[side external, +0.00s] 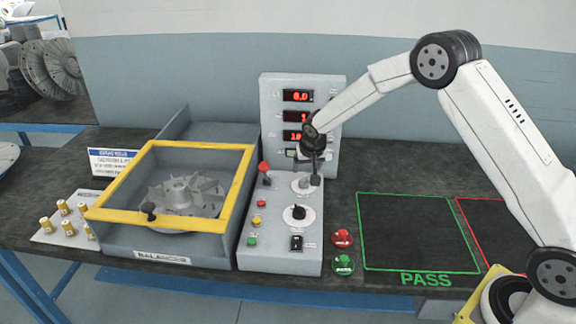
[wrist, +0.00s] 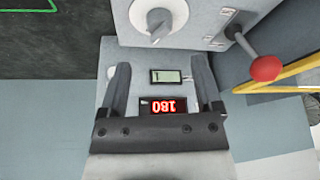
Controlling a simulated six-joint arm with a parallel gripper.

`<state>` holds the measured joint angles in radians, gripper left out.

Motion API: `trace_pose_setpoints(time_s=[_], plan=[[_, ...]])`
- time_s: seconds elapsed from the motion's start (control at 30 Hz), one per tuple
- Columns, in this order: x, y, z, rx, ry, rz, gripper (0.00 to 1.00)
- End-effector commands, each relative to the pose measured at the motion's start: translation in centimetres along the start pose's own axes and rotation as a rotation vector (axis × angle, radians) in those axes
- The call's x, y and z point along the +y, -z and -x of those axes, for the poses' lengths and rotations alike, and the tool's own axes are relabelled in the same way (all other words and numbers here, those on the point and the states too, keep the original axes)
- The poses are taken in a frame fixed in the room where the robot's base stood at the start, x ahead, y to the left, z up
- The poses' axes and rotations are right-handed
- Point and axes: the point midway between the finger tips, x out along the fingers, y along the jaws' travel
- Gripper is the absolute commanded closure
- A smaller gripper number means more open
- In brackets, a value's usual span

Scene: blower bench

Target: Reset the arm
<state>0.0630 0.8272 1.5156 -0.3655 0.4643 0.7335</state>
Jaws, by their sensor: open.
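My gripper (side external: 314,165) hangs over the back part of the control box, in front of the upright display panel (side external: 271,100). In the wrist view my gripper (wrist: 160,72) has its two fingers spread wide apart with nothing between them. Beyond the fingers lie a small grey-green display and a red readout (wrist: 163,107), seen upside down. In the side view the arm partly hides the panel's lower right part and an upper knob.
The control box (side external: 280,262) carries a red-balled lever (side external: 264,167), knobs and buttons. Left is the balancer (side external: 216,241) with a yellow-framed cover over a finned rotor (side external: 182,197). Brass pieces (side external: 64,207) stand further left. The green PASS square (side external: 410,230) and red-outlined area (side external: 488,225) are empty.

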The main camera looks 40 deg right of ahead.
Motion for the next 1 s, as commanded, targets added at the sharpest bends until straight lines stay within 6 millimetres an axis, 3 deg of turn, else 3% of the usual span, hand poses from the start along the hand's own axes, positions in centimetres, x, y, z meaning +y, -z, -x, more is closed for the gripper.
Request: trace_pose_setpoints(time_s=[0.6, 0.77, 1.0], plan=[[0.1, -0.6, 1.1, -0.008, 0.005, 0.019, 0.17], [0.5, -2.2, 3.0, -0.026, 0.017, 0.061, 0.17], [1.8, -6.6, 7.2, -0.066, 0.048, 0.162, 0.17]])
